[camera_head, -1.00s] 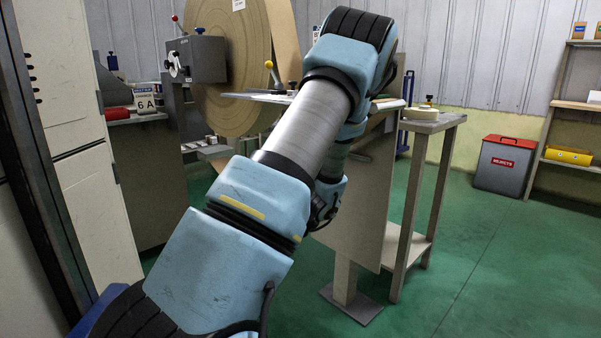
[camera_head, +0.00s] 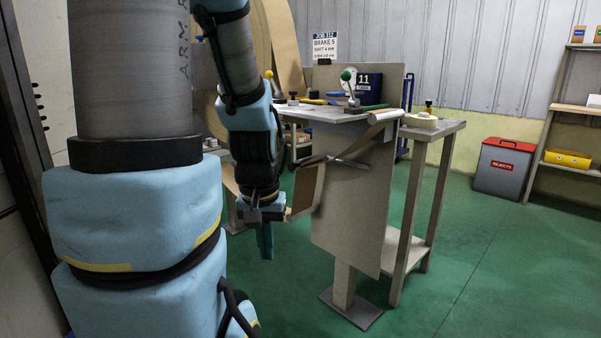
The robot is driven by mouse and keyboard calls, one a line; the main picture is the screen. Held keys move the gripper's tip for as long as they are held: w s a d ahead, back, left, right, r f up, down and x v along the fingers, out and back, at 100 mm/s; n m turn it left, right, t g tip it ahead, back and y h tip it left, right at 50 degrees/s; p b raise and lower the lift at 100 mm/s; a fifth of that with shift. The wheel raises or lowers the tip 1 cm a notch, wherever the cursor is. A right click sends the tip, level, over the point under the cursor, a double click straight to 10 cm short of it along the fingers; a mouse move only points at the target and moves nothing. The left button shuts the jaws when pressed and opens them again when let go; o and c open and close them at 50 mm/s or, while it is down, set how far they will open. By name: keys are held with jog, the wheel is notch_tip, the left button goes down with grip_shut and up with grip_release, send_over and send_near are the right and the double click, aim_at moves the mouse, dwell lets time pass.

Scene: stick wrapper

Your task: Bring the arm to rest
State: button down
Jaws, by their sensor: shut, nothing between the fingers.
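My arm fills the left of the head view, and its wrist hangs down in front of the machine. My gripper (camera_head: 266,252) points down over open green floor, left of the workstation's front panel. Its dark teal fingers are together, with nothing between them. The brown paper piece (camera_head: 306,188) at the front of the workstation is just right of my wrist; I cannot tell whether they touch.
The worktable (camera_head: 335,113) carries a green-knobbed lever (camera_head: 350,86), tools and a white roll (camera_head: 384,117). A side stand (camera_head: 434,127) is right of it. The large paper roll (camera_head: 283,45) is partly hidden by my arm. A grey rejects bin (camera_head: 503,168) stands far right. Floor between is clear.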

notch_tip(320, 180, up, 21)
jog(key=p, duration=1.9)
jog(key=shift+f, duration=0.1)
